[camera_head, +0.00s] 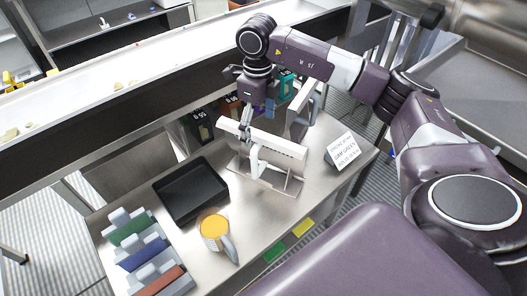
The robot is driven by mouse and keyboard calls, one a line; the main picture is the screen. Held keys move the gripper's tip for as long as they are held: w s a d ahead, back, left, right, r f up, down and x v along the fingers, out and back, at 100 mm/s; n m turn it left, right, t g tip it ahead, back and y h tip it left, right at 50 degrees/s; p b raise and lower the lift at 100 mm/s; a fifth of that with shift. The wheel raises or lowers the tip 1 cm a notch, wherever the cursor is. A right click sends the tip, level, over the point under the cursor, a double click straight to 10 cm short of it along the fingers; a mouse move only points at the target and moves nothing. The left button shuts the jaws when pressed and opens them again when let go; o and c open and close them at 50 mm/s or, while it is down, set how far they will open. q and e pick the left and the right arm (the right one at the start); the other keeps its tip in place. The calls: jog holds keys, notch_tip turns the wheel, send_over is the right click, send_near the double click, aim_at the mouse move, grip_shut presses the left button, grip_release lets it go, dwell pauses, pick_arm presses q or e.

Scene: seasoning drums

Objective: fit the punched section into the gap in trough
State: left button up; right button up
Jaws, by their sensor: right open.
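A pale trough-like bar (278,147) rests on a metal stand (290,184) in the middle of the steel table. My right gripper (247,130) points down at the left end of this bar and is open. Whether its fingers touch the bar is unclear. A white piece (257,160) hangs below the gripper at the front of the bar. I cannot tell a punched section or a gap for sure. Three coloured pieces, green (128,231), blue (143,255) and red (160,282), sit in grey holders at the front left. My left gripper is out of view.
A black tray (167,205) and a cup with orange contents (214,226) stand left of the stand. A lettered sign (345,151) stands at the right. Dark labelled boxes (201,124) are behind. A long white channel (110,85) runs along the back.

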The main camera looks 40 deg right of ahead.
jog(key=shift+w+f+b, duration=0.1)
jog(key=shift+f+b, duration=0.3)
jog(key=shift+f, duration=0.5)
jog(key=f+p, duration=0.1)
jog(key=f, duration=0.3)
jog(key=f+p, duration=0.1)
jog(key=f, duration=0.1)
jog(key=shift+s+f+p, duration=0.25)
jog(key=shift+f+p, duration=0.05)
jog(key=shift+f, duration=0.05)
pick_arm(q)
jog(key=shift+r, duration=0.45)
pick_arm(e)
jog(key=shift+f, duration=0.4)
